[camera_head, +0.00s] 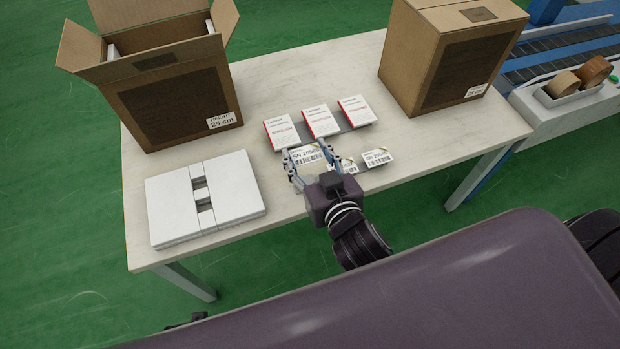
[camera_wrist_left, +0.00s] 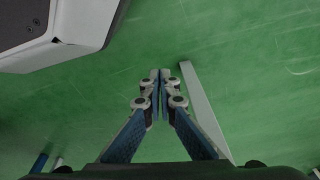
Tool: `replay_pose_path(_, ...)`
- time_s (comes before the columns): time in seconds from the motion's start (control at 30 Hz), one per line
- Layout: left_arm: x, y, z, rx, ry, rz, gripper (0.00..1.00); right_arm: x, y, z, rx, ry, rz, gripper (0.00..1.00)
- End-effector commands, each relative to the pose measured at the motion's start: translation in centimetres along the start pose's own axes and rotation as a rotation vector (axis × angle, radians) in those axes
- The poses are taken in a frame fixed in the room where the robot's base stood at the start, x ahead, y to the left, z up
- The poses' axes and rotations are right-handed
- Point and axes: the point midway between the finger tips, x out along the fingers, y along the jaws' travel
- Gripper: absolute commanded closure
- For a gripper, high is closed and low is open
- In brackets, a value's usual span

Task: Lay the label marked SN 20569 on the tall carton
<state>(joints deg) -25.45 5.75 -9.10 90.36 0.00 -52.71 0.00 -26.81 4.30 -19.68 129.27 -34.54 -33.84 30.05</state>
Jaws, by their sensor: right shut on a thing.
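My right gripper (camera_head: 309,160) is shut on a white label (camera_head: 308,156) at the table's front; its print starts SN 2056, the last digit unclear. A second label (camera_head: 348,165) is partly hidden behind the gripper, and a third label (camera_head: 378,157) lies to its right. An open carton (camera_head: 170,105) stands at the left with its flaps up, marked HEIGHT 25 cm. A closed carton (camera_head: 440,62) at the right has a tag that also seems to read 25 cm. My left gripper (camera_wrist_left: 160,74) shows in the left wrist view, shut and empty above the green floor.
Three white and red booklets (camera_head: 318,121) lie in a row behind the labels. White flat boxes (camera_head: 170,210) lie at the table's front left. A tray with tape rolls (camera_head: 580,78) and a conveyor (camera_head: 555,45) are at the right. Bare table (camera_head: 290,75) lies between the cartons.

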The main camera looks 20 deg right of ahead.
Motion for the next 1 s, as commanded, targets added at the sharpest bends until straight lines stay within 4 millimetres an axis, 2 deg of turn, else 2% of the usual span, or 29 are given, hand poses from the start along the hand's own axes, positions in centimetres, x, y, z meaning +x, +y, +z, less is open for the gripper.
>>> replay_pose_path(0.43, -0.4, -0.1, -0.5, 0.000, 0.005, -0.001, 1.00, 0.0, -0.3, 0.4, -0.001, -0.003, -0.002, 0.57)
replay_pose_path(0.8, -5.1, -0.3, -3.6, -0.006, 0.037, -0.005, 1.00, 1.4, -0.4, 4.9, -0.003, -0.004, -0.003, 0.57)
replay_pose_path(1.0, -6.4, -0.4, -4.1, -0.007, 0.042, -0.006, 1.00, 1.6, -0.4, 5.6, -0.001, -0.002, -0.004, 0.57)
